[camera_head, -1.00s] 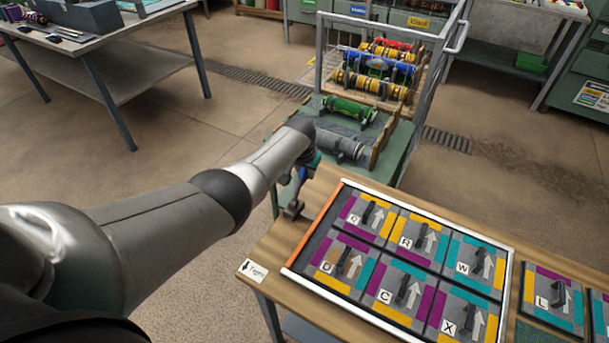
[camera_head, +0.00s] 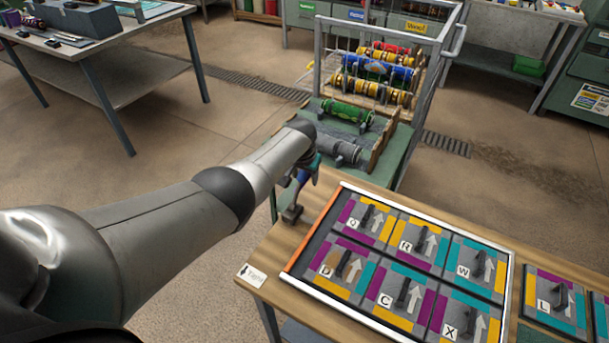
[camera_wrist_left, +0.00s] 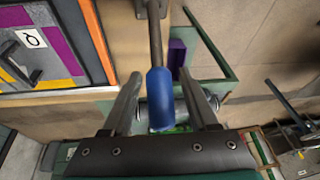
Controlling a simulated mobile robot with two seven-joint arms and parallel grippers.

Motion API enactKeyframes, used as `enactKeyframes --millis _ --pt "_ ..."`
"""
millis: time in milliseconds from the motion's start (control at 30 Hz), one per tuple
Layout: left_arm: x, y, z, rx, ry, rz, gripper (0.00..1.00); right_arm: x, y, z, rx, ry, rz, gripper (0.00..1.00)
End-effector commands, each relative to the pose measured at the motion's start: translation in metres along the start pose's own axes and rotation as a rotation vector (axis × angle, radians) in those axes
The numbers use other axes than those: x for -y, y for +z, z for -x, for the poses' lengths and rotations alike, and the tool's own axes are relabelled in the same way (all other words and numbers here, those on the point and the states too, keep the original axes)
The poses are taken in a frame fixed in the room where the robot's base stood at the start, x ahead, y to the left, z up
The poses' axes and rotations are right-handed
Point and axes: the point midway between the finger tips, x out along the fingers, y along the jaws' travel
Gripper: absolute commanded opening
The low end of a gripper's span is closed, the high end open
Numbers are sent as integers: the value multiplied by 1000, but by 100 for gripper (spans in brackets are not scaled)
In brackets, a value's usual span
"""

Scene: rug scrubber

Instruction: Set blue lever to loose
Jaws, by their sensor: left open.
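The blue lever has a blue grip on a grey shaft. In the left wrist view the blue grip (camera_wrist_left: 160,98) lies between the two fingers of my left gripper (camera_wrist_left: 160,88), with gaps visible on both sides. The gripper is open. In the head view the lever's foot (camera_head: 291,213) is at the left end of the wooden table (camera_head: 262,250), left of the panel. My left gripper (camera_head: 306,170) is at the lever's upper part and hides some of it. A small white label (camera_head: 251,274) with an arrow lies at the table's near left corner. My right gripper is not in view.
A framed panel (camera_head: 292,268) with several lettered dark levers lies right of the blue lever. Floor left of the table is clear.

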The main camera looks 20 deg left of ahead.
Motion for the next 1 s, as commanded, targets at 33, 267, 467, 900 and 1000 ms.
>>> enactKeyframes --millis 33,267,467,900,1000 --pt "0 0 0 -1 0 1 59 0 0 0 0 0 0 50" --pt "1 -1 4 -2 0 2 59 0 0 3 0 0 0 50" --pt "1 -2 23 -2 0 2 59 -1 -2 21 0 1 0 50" --pt "1 -2 79 -3 -1 0 59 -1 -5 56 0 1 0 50" --pt "1 -1 92 -3 0 1 59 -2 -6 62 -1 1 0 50"
